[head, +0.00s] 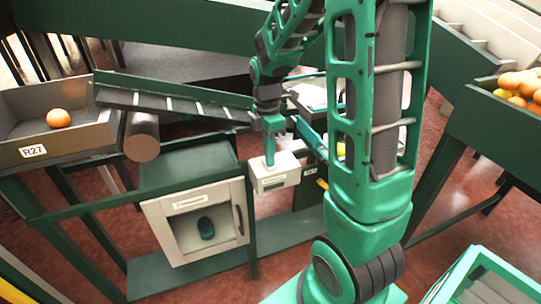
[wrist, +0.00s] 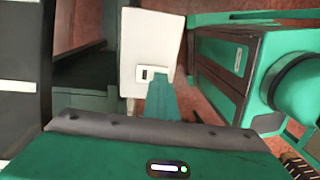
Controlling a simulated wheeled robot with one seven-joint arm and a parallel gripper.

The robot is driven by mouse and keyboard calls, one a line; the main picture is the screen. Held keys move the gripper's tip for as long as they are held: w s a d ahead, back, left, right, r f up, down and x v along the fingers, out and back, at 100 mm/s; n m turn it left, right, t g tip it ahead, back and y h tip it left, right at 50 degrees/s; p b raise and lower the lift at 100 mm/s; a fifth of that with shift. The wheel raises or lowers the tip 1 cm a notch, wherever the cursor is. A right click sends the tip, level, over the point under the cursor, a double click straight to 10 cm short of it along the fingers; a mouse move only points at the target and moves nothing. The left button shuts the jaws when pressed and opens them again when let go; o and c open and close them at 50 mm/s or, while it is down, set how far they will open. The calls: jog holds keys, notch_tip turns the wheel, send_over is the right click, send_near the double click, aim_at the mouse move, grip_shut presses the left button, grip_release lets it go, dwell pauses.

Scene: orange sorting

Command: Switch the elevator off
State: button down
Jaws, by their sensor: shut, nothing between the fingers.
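A white control box (head: 275,180) with a label stands at the front of the green frame, in the middle of the head view. In the wrist view the box (wrist: 148,35) shows a small dark-and-white switch (wrist: 152,74) near its lower edge. My gripper (head: 269,160) points down at the top of the box, its green fingers closed together and empty. In the wrist view the fingertips (wrist: 165,78) are right beside the switch; I cannot tell whether they touch it. A sloping cleated conveyor (head: 175,103) lies behind; I cannot tell whether it is moving.
An orange (head: 58,118) lies in a grey tray (head: 85,138) labelled R27. A light cabinet (head: 157,225) with a clear door stands below left of the box. Several oranges (head: 520,85) lie in a green bin at right. A green crate (head: 448,290) is at the lower right.

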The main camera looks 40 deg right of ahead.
jog(key=shift+w+d, duration=0.2)
jog(key=shift+w, duration=0.6)
jog(key=shift+r, duration=0.1)
jog(key=shift+r, duration=0.25)
notch_tip(320, 180, up, 13)
jog(key=w, duration=0.2)
jog(key=shift+d, duration=0.25)
jog(key=shift+s+a+r, duration=0.15)
jog(key=shift+s+a, duration=0.05)
jog(key=shift+s, duration=0.5)
jog(key=f, duration=0.4)
jog(key=s+f, duration=0.1)
jog(key=f, duration=0.4)
jog(key=s+f, duration=0.1)
jog(key=f, duration=0.4)
jog(key=shift+a, duration=0.2)
